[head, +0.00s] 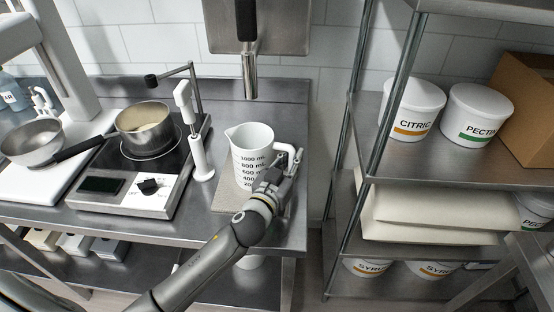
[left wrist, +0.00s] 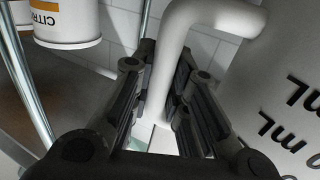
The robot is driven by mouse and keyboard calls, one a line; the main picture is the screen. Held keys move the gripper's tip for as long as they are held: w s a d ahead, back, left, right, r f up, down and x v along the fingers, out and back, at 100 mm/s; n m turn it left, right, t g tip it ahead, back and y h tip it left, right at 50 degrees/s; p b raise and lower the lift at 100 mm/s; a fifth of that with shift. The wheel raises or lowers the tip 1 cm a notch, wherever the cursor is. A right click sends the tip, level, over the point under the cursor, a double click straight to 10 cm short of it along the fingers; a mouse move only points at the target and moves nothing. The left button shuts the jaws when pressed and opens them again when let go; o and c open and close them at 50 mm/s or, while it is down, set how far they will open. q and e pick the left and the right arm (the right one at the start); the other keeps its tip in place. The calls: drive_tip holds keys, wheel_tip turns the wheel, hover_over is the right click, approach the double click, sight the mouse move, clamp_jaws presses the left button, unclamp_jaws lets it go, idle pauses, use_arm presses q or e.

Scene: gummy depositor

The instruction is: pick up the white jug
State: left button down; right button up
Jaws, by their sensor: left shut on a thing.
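The white jug (head: 252,148) with black millilitre markings stands upright near the right end of the steel counter, its handle toward the right. My left gripper (head: 284,168) is at the handle's side of the jug. In the left wrist view the white handle (left wrist: 172,70) runs down between the two dark fingers of my left gripper (left wrist: 163,100), which are shut on it. The jug's marked wall (left wrist: 285,95) fills the right of that view. The gripper and wrist hide the jug's lower right part in the head view. My right gripper is not in view.
A hot plate (head: 135,180) with a saucepan (head: 145,125) stands left of the jug, with a white upright tool (head: 198,150) between them. A steel shelf rack (head: 450,160) with labelled tubs (head: 412,112) stands to the right. A steel fixture (head: 248,70) hangs above the jug.

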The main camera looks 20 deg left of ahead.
sight(291, 152)
use_arm(q)
drive_tip(key=shift+r, duration=0.5)
wheel_tip(291, 152, up, 2)
drive_tip(key=shift+r, duration=0.2)
drive_tip(key=s+d+r+p, duration=0.1)
drive_tip(key=s+d+r, duration=0.1)
drive_tip(key=s+r, duration=0.7)
drive_tip(key=s, duration=0.4)
drive_tip(key=shift+s+d+r, duration=0.2)
drive_tip(key=shift+s+r, duration=0.2)
drive_tip(key=c, duration=2)
unclamp_jaws()
clamp_jaws()
